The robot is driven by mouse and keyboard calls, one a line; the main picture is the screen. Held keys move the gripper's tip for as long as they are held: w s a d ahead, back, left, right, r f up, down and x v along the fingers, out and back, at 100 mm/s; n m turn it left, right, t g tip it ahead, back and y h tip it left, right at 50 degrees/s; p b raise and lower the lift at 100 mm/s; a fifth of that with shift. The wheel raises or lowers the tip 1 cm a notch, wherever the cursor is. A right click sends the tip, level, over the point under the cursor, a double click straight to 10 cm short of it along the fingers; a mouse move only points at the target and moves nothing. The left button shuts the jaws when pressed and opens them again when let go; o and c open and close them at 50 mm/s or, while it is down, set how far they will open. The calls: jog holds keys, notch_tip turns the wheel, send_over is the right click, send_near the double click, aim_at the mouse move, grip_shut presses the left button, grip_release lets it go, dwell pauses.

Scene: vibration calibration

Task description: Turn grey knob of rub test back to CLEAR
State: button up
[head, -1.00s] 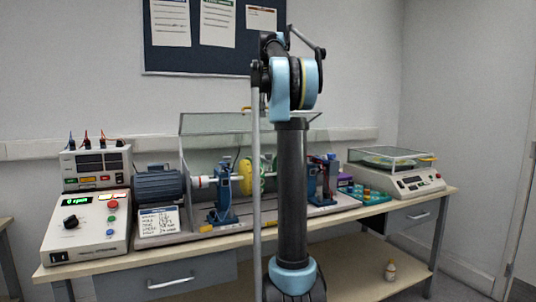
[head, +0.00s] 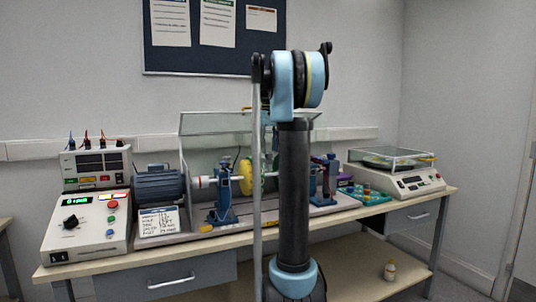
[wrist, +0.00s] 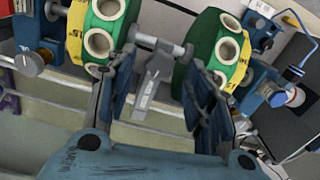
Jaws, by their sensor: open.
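In the wrist view my gripper (wrist: 160,100) is open, with its two dark blue fingers spread over the rotor rig. A grey lever-like piece (wrist: 156,72) stands between the fingers, below the shaft between two green-and-yellow discs (wrist: 100,32) (wrist: 222,50). I see no gap closed on it; contact is unclear. A round grey knob (wrist: 30,64) sits on a blue support at the left, away from the fingers. No CLEAR marking is readable, so I cannot tell which grey part is the rub knob. In the head view my arm hides the gripper and the rig's middle.
The blue bearing supports (head: 222,192) and the motor (head: 161,188) stand beside the discs on the bench (head: 190,243). A raised clear cover (head: 212,128) is behind them. A control box (head: 88,225) is at left, a balance (head: 402,183) at right.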

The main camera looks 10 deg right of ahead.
jog(key=shift+f, duration=1.1)
jog(key=c, duration=1.1)
jog(key=shift+o, duration=0.2)
jog(key=shift+m, duration=1.1)
jog(key=o, duration=1.1)
jog(key=shift+c, duration=0.2)
